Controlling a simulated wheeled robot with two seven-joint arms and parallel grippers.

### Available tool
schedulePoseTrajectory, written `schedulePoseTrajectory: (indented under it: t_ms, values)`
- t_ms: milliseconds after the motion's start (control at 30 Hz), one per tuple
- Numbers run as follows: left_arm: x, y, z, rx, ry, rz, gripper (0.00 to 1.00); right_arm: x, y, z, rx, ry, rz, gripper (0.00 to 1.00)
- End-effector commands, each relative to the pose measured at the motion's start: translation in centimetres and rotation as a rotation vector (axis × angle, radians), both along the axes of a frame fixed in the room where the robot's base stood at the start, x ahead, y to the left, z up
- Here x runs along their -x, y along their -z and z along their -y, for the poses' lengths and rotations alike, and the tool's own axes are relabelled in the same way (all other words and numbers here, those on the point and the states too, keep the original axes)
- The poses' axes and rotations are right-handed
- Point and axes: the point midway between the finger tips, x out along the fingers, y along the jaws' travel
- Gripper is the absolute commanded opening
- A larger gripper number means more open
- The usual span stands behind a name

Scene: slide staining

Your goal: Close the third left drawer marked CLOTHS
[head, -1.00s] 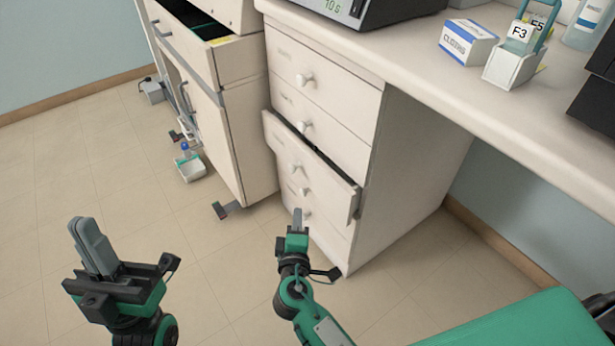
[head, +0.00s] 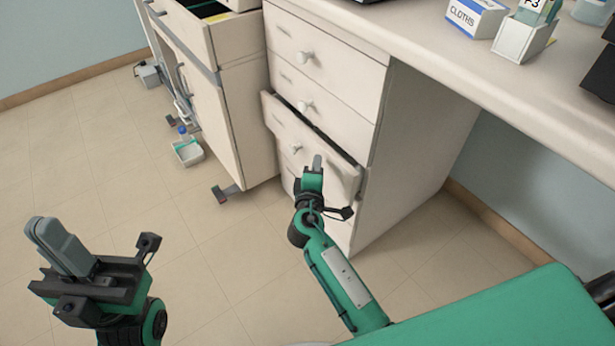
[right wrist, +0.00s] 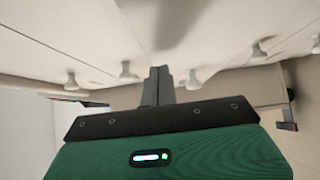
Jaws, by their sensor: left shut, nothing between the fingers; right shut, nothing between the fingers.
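The third drawer (head: 283,125) of the white drawer unit stands partly open, with a dark gap along its top edge and a round white knob on its front. Its label is too small to read. My right gripper (head: 317,162) is shut and empty, its fingertips in front of the right part of that drawer's front; I cannot tell whether they touch. In the right wrist view the shut fingers (right wrist: 160,75) point towards pale drawer fronts with several knobs (right wrist: 127,72). My left gripper (head: 62,245) is shut and empty over the floor at the far left.
A cart (head: 240,140) with an open top drawer stands left of the unit. The worktop (head: 430,65) holds a CLOTHS box (head: 475,18) and a slide holder (head: 522,40). The floor in front is clear.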

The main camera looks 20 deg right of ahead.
Motion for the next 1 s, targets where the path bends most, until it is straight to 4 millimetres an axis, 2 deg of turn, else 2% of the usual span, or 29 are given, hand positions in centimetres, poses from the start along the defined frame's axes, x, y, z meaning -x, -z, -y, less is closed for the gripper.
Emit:
schedulePoseTrajectory:
  t_ms: [133, 567, 833, 1000]
  values:
    - [0.0, 0.0, 0.0, 0.0, 0.0, -0.001, 0.0, -0.4, -0.1, 1.0, 0.0, 0.001, 0.001, 0.0]
    - [0.0, -0.3, 0.0, 0.001, 0.001, 0.012, 0.0, -0.5, -0.1, 1.4, 0.0, 0.001, 0.001, 0.0]
    - [0.1, -0.5, 0.0, 0.004, 0.001, 0.009, 0.0, -1.8, -0.2, 5.2, 0.003, 0.002, 0.001, 0.0]
    - [0.0, 0.2, 0.0, 0.003, 0.001, -0.014, 0.0, -2.0, -0.1, 5.8, 0.0, 0.004, 0.002, 0.0]
